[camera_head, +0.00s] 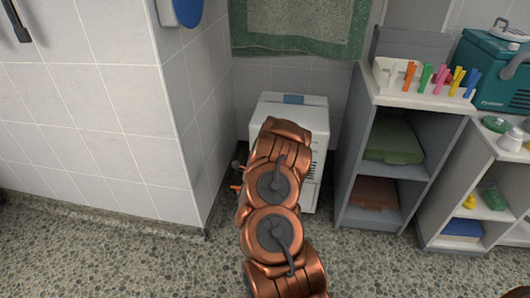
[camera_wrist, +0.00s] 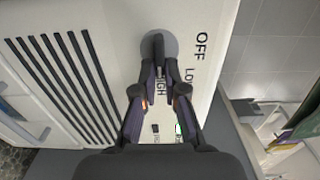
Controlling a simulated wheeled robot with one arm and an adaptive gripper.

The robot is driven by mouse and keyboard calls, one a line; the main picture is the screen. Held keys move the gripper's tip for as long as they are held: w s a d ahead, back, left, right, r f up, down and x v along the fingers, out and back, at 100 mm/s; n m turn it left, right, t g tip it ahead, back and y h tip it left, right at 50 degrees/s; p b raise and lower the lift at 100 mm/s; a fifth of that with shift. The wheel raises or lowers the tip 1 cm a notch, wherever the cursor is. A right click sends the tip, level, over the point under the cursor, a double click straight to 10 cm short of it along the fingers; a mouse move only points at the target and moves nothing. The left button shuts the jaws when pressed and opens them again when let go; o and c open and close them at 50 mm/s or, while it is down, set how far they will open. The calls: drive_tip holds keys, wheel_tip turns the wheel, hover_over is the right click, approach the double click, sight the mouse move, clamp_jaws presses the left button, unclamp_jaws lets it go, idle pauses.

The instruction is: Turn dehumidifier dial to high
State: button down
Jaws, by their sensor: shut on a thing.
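The white dehumidifier (camera_head: 290,104) stands on the floor against the tiled wall, partly hidden behind my copper arm. In the wrist view its front panel (camera_wrist: 120,30) fills much of the picture. The dial is a grey disc (camera_wrist: 146,44) with a dark raised bar. OFF, LOW and HIGH are printed around it, to its right and below; HIGH is partly covered. The bar lies roughly along the picture's vertical, its lower end near HIGH. I cannot tell which end is the pointer. My gripper (camera_wrist: 161,72) is shut on the dial's bar. The head view hides the gripper.
A grey shelf unit (camera_head: 354,181) stands close to the dehumidifier's right, with a rack of coloured pegs on top. A tiled wall block (camera_head: 95,110) closes the left side. A green towel (camera_head: 295,47) hangs above.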

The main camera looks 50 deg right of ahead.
idle(0.4)
drive_tip(key=c, duration=1.2)
unclamp_jaws()
drive_tip(key=shift+c, duration=0.2)
drive_tip(key=shift+a, duration=0.15)
drive_tip(key=v, duration=1.1)
drive_tip(key=shift+a, duration=0.3)
drive_tip(key=shift+s+r, duration=0.1)
drive_tip(key=shift+s, duration=0.1)
